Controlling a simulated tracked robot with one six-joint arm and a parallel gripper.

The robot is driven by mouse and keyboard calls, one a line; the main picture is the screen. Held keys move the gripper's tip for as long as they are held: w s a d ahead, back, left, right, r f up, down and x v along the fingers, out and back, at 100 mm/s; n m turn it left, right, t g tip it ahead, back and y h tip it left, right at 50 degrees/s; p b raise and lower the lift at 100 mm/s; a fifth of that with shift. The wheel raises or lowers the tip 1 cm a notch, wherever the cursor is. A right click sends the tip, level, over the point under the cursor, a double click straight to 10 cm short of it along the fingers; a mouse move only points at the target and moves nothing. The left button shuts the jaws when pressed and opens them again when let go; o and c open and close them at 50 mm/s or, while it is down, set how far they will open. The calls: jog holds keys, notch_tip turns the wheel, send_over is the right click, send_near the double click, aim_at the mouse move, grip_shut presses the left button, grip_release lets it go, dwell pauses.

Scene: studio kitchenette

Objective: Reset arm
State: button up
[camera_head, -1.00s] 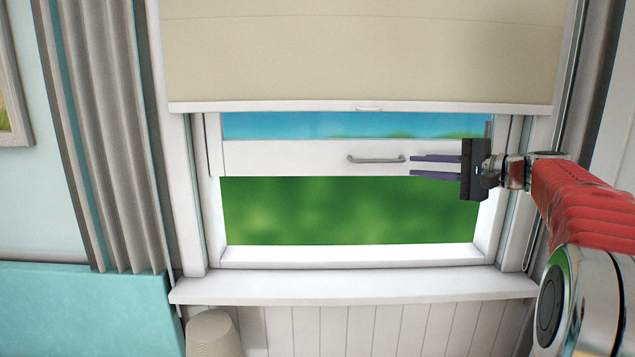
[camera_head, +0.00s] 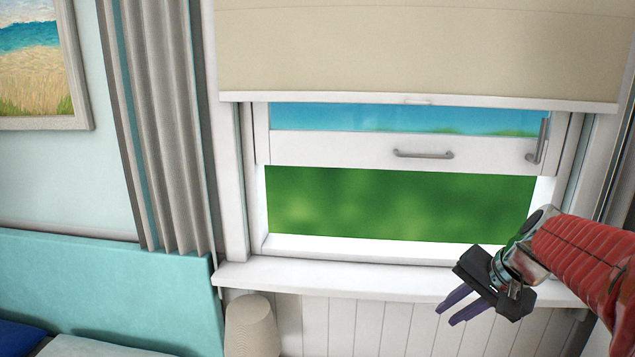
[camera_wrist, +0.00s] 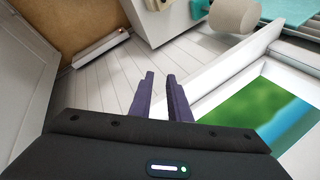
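My gripper (camera_head: 457,308) is at the lower right in the head view, in front of the window sill, its fingers pointing down and to the left. It also shows in the wrist view (camera_wrist: 160,75), where its two purple fingers stand apart with nothing between them. The red arm comes in from the right edge. The window's bar handle (camera_head: 423,154) is up and to the left of the gripper and nothing touches it.
The window sash (camera_head: 340,150) is raised above an open gap, under a beige blind (camera_head: 420,50). The white sill (camera_head: 330,279) runs close behind my gripper. A beige lampshade-like object (camera_head: 251,325) and a teal headboard (camera_head: 110,290) are at the lower left. A grey curtain (camera_head: 165,130) hangs left.

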jog(key=s+a+f+n+h, duration=0.1)
jog(key=s+a+n, duration=0.3)
jog(key=s, duration=0.5)
jog(key=s+a+f+n+h, duration=0.1)
jog(key=s+a+n+h, duration=0.1)
jog(key=s+a, duration=0.4)
jog(key=s+n, duration=0.1)
jog(key=s, duration=0.3)
jog(key=shift+s+a+f+n+t, duration=0.2)
jog(key=shift+a+n+t, duration=0.1)
jog(key=shift+a+n, duration=0.1)
dwell(1.1)
